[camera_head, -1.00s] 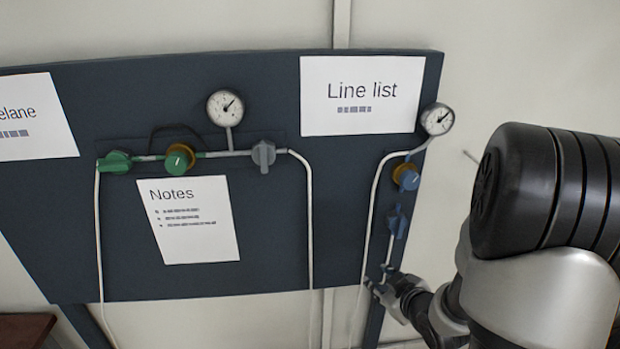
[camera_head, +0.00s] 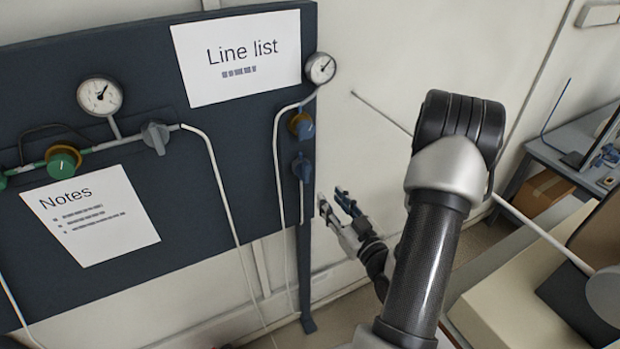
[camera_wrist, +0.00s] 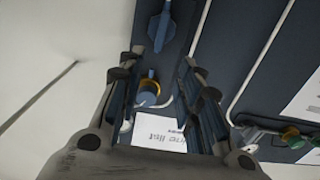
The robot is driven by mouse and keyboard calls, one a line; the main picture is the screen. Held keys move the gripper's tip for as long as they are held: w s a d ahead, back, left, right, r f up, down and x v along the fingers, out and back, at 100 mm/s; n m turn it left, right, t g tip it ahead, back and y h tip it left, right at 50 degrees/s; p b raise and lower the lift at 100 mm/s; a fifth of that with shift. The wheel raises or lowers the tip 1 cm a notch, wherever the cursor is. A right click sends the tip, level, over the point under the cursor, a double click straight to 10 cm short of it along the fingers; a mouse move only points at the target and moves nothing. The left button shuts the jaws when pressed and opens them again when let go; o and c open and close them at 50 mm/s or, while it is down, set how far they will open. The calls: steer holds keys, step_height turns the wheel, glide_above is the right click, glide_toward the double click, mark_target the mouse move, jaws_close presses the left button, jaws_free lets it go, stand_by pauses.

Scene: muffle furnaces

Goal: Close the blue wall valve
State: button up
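The blue wall valve (camera_head: 302,168) sits on the right edge of the dark board, below a blue regulator knob with a brass collar (camera_head: 301,126). In the wrist view the valve (camera_wrist: 161,27) is at the top, beyond the fingertips; its long handle looks roughly in line with the vertical pipe. The regulator knob (camera_wrist: 148,92) shows between the fingers there. My gripper (camera_head: 332,201) is open and empty. In the head view it appears below and right of the valve, beside the board's edge. I see no contact with the valve.
A gauge (camera_head: 320,68) tops the blue line, and a white tube (camera_head: 278,190) runs down left of the valve. A grey valve (camera_head: 156,137) and a green knob (camera_head: 63,162) are further left. A bench (camera_head: 565,150) stands at the right.

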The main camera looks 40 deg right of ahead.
mark_target(307, 169)
steer(key=p+x, duration=0.1)
steer(key=x, duration=1.1)
steer(key=shift+w+r, duration=0.2)
steer(key=shift+w, duration=0.15)
steer(key=shift+c, duration=0.5)
jaws_close()
